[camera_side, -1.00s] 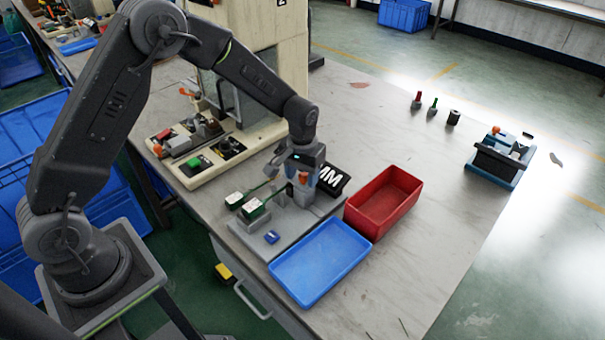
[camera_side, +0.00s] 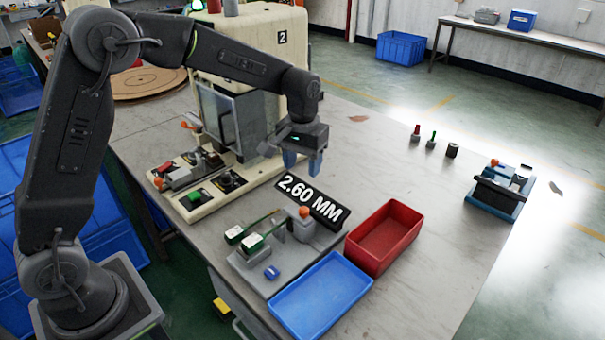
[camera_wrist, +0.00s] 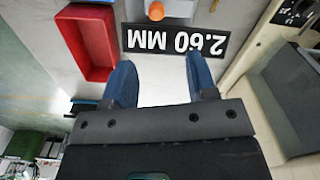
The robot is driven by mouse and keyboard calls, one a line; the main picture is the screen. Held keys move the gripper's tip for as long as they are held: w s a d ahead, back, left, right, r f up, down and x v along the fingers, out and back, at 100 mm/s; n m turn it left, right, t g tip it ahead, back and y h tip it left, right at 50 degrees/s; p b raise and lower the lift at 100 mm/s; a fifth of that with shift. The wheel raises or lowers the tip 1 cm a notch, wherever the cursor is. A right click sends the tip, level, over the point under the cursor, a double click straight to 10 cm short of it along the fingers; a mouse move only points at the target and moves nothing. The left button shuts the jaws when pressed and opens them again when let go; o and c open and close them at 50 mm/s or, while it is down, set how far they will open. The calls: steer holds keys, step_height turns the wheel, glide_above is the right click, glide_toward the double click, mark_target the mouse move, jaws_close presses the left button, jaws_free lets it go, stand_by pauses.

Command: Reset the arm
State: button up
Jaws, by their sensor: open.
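My gripper (camera_side: 302,163) hangs in the air above the table, behind the black "2.60 MM" sign (camera_side: 312,201) in the side view. Its two blue fingers are apart with nothing between them. In the wrist view my gripper (camera_wrist: 160,80) shows the same open fingers, with the sign (camera_wrist: 175,40) upside down beyond the fingertips.
A red bin (camera_side: 384,237) and a blue tray (camera_side: 320,297) stand right of the fixture. A cream moulding machine (camera_side: 270,60) is close behind my gripper. A blue-based device (camera_side: 500,188) sits at the far right. The table between is mostly clear.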

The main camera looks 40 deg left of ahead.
steer(key=shift+r, duration=0.15)
steer(key=s+r+m+t, duration=0.1)
steer(key=s+r+t, duration=0.1)
steer(key=s+r, duration=0.55)
steer(key=s+r+m+t, duration=0.15)
steer(key=s+r, duration=0.25)
steer(key=s, duration=0.6)
steer(key=s+f+t, duration=0.1)
steer(key=s+t, duration=0.1)
steer(key=s, duration=0.6)
steer(key=shift+s+a, duration=0.35)
steer(key=shift+a, duration=0.05)
steer(key=shift+w+m, duration=0.1)
steer(key=shift+m, duration=0.15)
